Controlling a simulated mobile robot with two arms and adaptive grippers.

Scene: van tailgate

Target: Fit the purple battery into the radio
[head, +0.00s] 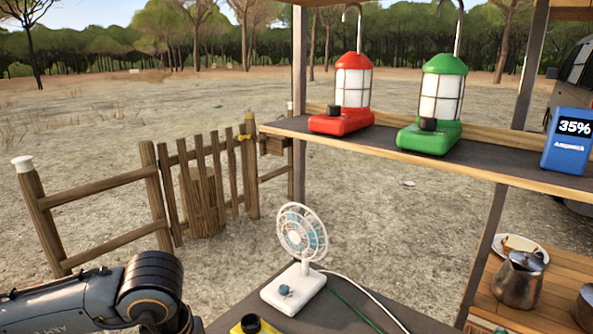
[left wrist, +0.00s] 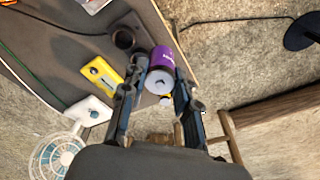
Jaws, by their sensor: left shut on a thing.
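The purple battery (left wrist: 164,60) shows in the left wrist view, with its pale round end facing the camera. My left gripper (left wrist: 159,82) is shut on it, one finger on each side. The battery is held near the edge of the dark tabletop. In the head view my left arm enters at the bottom left, and its fingers and the battery are out of frame. A yellow device (left wrist: 103,74) lies on the tabletop beside the battery; I cannot tell for sure whether it is the radio. My right gripper is not in view.
A white fan (head: 296,288) stands on the dark table. A red lantern (head: 342,118), a green lantern (head: 430,137) and a blue 35% display box (head: 567,145) stand on the shelf above. A metal pot (head: 519,280) sits at the right. Cables run across the table.

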